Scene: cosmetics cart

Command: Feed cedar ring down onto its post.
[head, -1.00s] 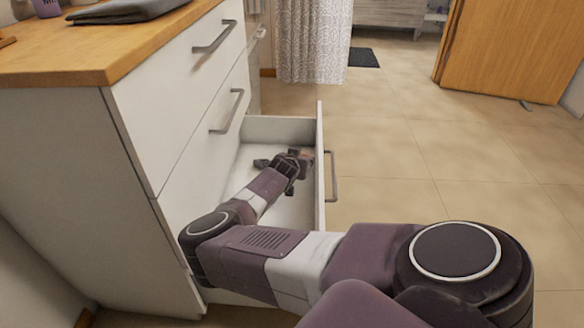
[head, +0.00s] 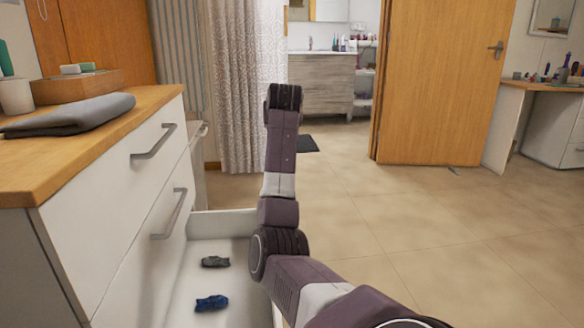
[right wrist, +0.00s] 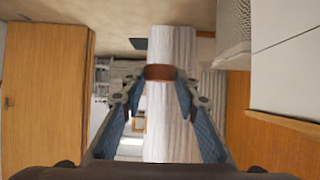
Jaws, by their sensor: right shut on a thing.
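My right gripper (right wrist: 160,75) is shut on a small reddish-brown piece, the cedar ring (right wrist: 159,72), which shows edge-on as a short band between the fingertips in the right wrist view. In the head view my right arm reaches up and away above the open drawer's far end, and its wrist hides the fingers and the ring. The post cannot be made out in either view. My left gripper is not in view.
The open drawer (head: 222,222) holds a dark grey item (head: 215,262) and a blue item (head: 211,303). A folded grey cloth (head: 70,115) and a wooden tray (head: 76,86) sit on the counter at left. Clear floor lies right, before a wooden door (head: 440,80) and a cluttered desk (head: 550,86).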

